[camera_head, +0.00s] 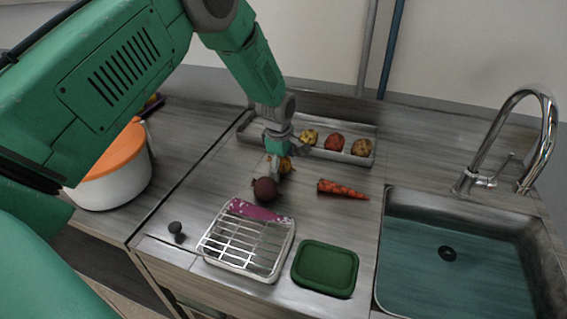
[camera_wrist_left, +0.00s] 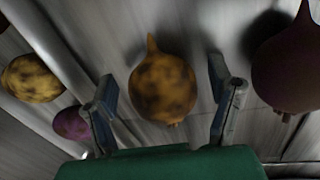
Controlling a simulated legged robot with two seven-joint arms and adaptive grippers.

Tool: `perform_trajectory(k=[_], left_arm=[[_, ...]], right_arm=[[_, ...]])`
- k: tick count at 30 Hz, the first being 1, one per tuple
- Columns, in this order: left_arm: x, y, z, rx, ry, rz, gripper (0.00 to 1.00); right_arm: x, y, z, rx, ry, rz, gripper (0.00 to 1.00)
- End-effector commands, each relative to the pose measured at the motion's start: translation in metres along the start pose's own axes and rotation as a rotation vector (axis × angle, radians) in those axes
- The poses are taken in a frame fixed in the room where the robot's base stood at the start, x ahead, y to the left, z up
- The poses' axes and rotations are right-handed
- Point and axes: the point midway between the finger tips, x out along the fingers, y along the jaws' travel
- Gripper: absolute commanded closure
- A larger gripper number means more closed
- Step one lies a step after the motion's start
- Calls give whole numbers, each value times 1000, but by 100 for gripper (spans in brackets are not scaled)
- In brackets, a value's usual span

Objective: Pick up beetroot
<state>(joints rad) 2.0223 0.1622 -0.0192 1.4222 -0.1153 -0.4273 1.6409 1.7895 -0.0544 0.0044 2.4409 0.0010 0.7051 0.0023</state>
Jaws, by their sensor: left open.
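The dark purple beetroot (camera_head: 265,190) lies on the counter behind the wire rack. It also shows at the right edge of the left wrist view (camera_wrist_left: 288,65), partly cut off. My left gripper (camera_head: 287,158) is open, just behind the beetroot and pointing down. In the left wrist view, a mottled yellow-brown root vegetable (camera_wrist_left: 163,85) shows between the open fingers (camera_wrist_left: 165,102), and the beetroot is outside the right finger. The yellow vegetable (camera_head: 286,165) is partly hidden by the gripper in the head view. My right gripper is not in view.
A metal tray (camera_head: 340,155) behind holds several vegetables. A carrot (camera_head: 342,189) lies to the right. A white pot (camera_head: 115,180) is left, a sink (camera_head: 455,265) right.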

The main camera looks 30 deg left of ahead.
Motion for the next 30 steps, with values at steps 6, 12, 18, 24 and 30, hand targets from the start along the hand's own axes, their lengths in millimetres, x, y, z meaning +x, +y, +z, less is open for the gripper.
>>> perform_trajectory(k=[6,12,18,24,30], left_arm=[[1,0,0,0,0,2,25],[1,0,1,1,0,1,82],[0,0,2,1,1,2,83],[-8,2,0,0,0,3,83],[-46,9,0,1,0,5,83]], right_arm=[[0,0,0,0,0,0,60],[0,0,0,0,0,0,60],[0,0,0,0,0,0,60],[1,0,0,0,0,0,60],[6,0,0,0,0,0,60]])
